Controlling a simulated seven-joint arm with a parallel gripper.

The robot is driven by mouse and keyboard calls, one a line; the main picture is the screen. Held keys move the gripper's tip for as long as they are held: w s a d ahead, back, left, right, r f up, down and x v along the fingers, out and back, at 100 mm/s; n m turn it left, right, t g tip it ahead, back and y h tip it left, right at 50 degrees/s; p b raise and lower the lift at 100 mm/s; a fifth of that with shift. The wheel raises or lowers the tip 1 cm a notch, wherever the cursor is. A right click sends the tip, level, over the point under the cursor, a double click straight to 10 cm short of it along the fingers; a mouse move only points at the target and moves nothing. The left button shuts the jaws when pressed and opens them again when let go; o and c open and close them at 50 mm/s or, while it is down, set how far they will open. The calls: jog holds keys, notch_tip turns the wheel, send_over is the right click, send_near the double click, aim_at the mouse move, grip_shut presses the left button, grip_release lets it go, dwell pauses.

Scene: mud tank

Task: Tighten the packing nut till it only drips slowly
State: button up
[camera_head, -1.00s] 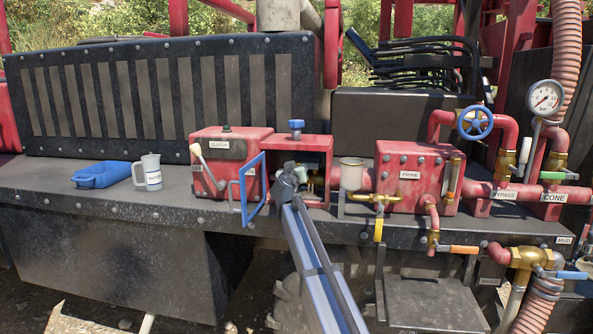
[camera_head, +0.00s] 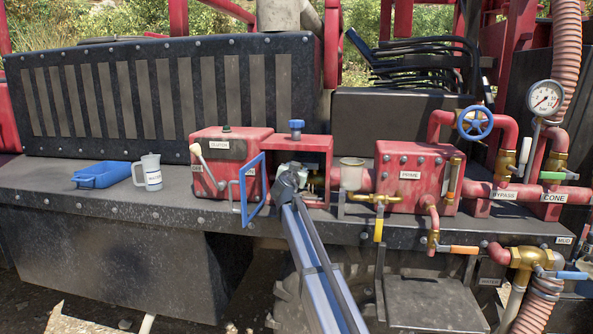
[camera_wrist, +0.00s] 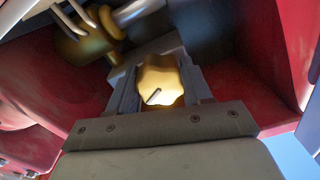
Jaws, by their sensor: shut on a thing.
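The brass packing nut (camera_wrist: 160,82), lobed with a dark mark on its face, sits between the two jaws in the wrist view. My gripper (camera_wrist: 160,88) is shut on it, a jaw on each side. In the head view my gripper (camera_head: 292,178) reaches into the red open-fronted housing (camera_head: 318,143) in the middle of the deck. The arm and gripper hide the nut there. No drip can be made out in either view.
A blue framed guard (camera_head: 253,190) stands swung out left of the housing. The red clutch box (camera_head: 228,150) is on the left and the prime box (camera_head: 410,175) on the right. A blue tray (camera_head: 100,175) and a measuring jug (camera_head: 149,172) stand on the deck at left.

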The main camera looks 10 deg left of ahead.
jog(key=shift+f, duration=0.1)
dwell(0.3)
jog(key=o, duration=1)
jog(key=shift+o, duration=0.2)
jog(key=shift+s, duration=0.15)
jog(key=s, duration=1.3)
jog(key=shift+s, duration=0.25)
